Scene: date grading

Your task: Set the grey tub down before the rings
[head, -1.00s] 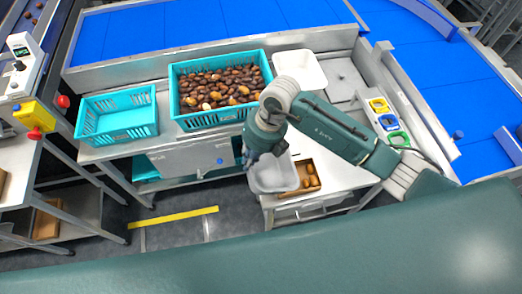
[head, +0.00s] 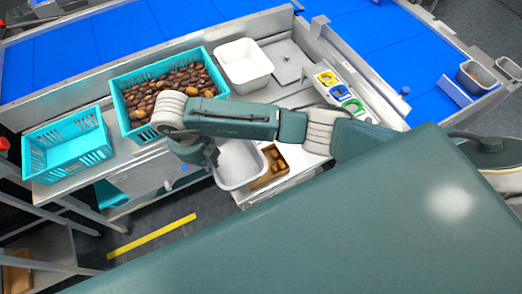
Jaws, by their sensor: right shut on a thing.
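A light grey tub (head: 238,172) hangs at the front of the steel bench, close to the wooden box. My right gripper (head: 212,158) is shut on its left rim; my own wrist hides part of the grip. The rings stand in a row on a strip at the bench's right side: a yellow ring (head: 327,77), a blue ring (head: 340,91) and a green ring (head: 353,105). The tub is apart from them, to their lower left, with my forearm between in the picture. My left gripper is not in view.
A teal crate of dates (head: 118,83) and an empty teal crate (head: 32,160) stand left. A white tub (head: 245,82) stands behind my arm. A wooden box (head: 283,171) with dates is beside the held tub. Bare steel (head: 291,62) shows left of the rings.

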